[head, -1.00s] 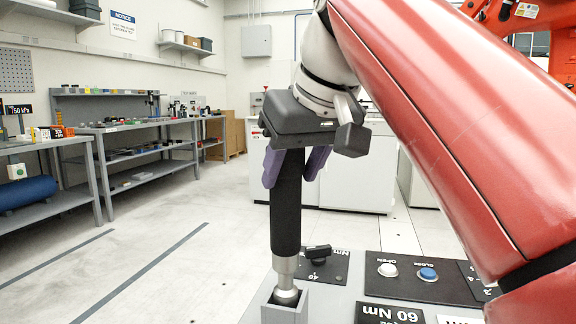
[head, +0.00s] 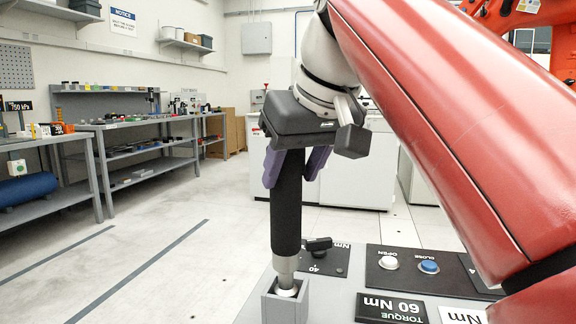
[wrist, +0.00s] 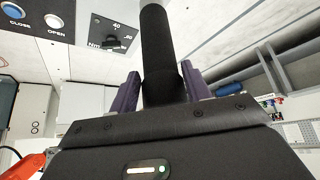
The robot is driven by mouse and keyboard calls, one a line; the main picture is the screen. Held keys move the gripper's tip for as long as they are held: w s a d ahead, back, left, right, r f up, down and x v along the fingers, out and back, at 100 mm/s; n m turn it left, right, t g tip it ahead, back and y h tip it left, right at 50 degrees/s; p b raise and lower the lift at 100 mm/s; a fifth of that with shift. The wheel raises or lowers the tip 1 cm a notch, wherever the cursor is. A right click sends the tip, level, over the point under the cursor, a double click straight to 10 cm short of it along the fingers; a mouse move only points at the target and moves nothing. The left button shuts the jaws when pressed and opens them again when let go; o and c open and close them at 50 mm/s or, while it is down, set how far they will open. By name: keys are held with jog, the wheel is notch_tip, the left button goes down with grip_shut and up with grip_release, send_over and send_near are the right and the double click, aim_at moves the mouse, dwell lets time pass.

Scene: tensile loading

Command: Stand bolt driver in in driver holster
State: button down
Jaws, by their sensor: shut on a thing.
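The bolt driver (head: 287,205) is upright in the head view, with a black grip and a silver lower end. My gripper (head: 290,168) is shut on the upper part of its grip, with the purple fingers on either side. The driver's silver end is inside the mouth of the grey driver holster (head: 285,308), a square open-topped box at the bottom of the view. The holster walls hide the tip. In the wrist view the black driver grip (wrist: 158,50) stands between the purple fingers of my gripper (wrist: 160,90).
Workbenches (head: 130,130) stand at the left, with clear floor between.

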jog(key=shift+f+b, duration=0.65)
jog(key=shift+f, duration=0.1)
dwell(0.5)
jog(key=c, duration=0.8)
grip_release()
jog(key=shift+c, duration=0.2)
jog(key=shift+o, duration=1.2)
jog(key=shift+f, duration=0.1)
jog(key=p+v, duration=0.2)
jog(key=v, duration=0.6)
jog(key=shift+p, duration=0.35)
